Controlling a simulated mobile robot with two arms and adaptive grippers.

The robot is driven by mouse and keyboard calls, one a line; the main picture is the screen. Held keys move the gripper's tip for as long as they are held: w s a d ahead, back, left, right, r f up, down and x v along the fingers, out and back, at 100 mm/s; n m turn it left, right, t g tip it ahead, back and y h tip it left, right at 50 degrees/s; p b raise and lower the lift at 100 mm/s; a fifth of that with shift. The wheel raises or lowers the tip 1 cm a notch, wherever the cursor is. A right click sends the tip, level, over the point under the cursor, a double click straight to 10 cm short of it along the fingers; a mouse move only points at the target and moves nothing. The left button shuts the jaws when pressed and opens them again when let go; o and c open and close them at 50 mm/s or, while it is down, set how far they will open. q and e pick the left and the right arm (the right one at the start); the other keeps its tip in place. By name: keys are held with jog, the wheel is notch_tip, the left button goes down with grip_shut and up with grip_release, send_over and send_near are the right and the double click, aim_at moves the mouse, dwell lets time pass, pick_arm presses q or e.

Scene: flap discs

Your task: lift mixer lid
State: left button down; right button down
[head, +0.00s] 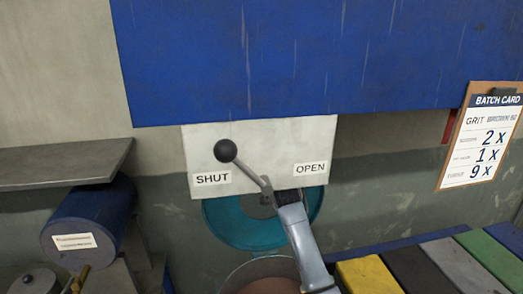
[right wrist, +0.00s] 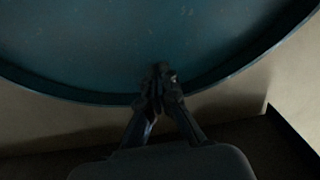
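The teal mixer lid (head: 235,232) stands raised and tilted up behind a round pot (head: 238,272) with brown contents. The lid's upper part is hidden by the white plate. My right gripper (head: 285,197) comes up from below and is in front of the lid, just under the OPEN label. In the right wrist view, the teal round surface (right wrist: 70,60) with its curved rim fills the top, and my right gripper (right wrist: 158,80) overlaps that rim with fingertips close together. Whether something thin is between them is too dark to see. My left gripper is out of view.
A lever with a black knob (head: 225,151) leans toward the SHUT label on the white plate (head: 255,150). A blue hopper (head: 320,60) hangs above.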

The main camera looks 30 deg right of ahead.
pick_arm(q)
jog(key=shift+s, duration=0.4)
pick_arm(e)
jog(key=v, duration=1)
jog(key=shift+d, duration=0.1)
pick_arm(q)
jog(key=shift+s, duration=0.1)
